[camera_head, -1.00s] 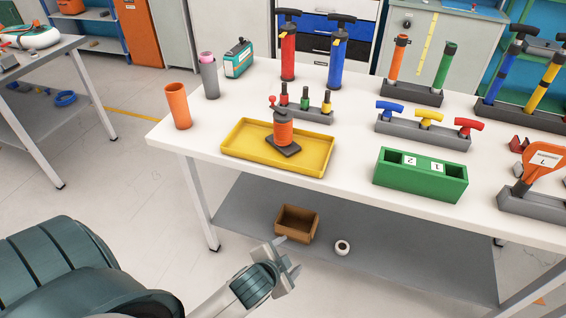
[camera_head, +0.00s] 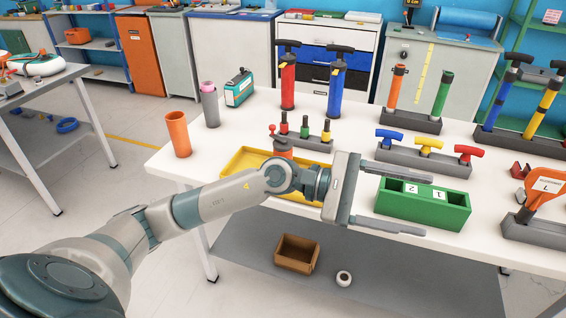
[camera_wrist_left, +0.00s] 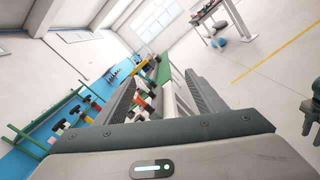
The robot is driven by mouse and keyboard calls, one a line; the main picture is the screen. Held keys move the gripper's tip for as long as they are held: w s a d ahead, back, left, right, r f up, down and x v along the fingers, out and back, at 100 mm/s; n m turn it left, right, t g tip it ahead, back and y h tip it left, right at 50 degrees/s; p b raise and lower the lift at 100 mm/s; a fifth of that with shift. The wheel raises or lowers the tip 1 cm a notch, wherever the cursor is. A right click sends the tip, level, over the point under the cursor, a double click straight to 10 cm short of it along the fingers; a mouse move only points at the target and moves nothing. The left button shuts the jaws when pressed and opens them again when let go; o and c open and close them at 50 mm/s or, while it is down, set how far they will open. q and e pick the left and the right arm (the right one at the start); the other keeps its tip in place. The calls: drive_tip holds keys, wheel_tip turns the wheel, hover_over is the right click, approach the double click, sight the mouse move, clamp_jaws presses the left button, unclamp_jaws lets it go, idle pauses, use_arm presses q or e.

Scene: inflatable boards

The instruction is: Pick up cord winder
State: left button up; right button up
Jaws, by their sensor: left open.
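The cord winder, an orange spool (camera_head: 283,146) with a small knob on top, stands in the yellow tray (camera_head: 238,160). Its lower part is hidden behind my left arm in the head view. My left gripper (camera_head: 418,203) is open and empty. It points to the right, past the tray, and its fingers flank the green box in the picture. In the left wrist view both fingers (camera_wrist_left: 168,97) are spread, with nothing held between them. I cannot make out the winder there.
The green box (camera_head: 424,205) marked 2 and 1 is on the white table (camera_head: 345,142). Orange (camera_head: 178,135) and grey (camera_head: 210,106) cups stand at the left. Pumps and handles in grey holders line the back and right. A brown box (camera_head: 297,254) sits on the lower shelf.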

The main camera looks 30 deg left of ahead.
use_arm(q)
drive_tip(key=w+a+f+m+g+y, duration=0.1)
drive_tip(key=w+a+f+m+y, duration=0.1)
drive_tip(key=a+f+m+y, duration=0.35)
drive_tip(key=m+t+y, duration=0.3)
drive_tip(key=m+y, duration=0.3)
drive_tip(key=y, duration=0.8)
approach(280, 150)
drive_tip(key=r, duration=0.1)
drive_tip(key=shift+s+r, duration=0.2)
drive_tip(key=shift+s, duration=0.2)
use_arm(e)
wheel_tip(280, 150, down, 9)
drive_tip(key=s, duration=0.2)
drive_tip(key=shift+a+r+t, duration=0.2)
drive_tip(key=shift+a+t, duration=0.2)
drive_tip(key=shift+a, duration=0.05)
drive_tip(key=shift+s, duration=0.1)
use_arm(q)
drive_tip(key=p+x, duration=0.2)
drive_tip(key=x, duration=1)
drive_tip(key=shift+d+f, duration=0.1)
drive_tip(key=shift+f, duration=0.05)
use_arm(e)
drive_tip(key=w+a+r+t, duration=0.1)
drive_tip(key=a+r+t+y, duration=0.1)
drive_tip(key=shift+w+a+r, duration=0.25)
drive_tip(key=shift+w+r, duration=0.1)
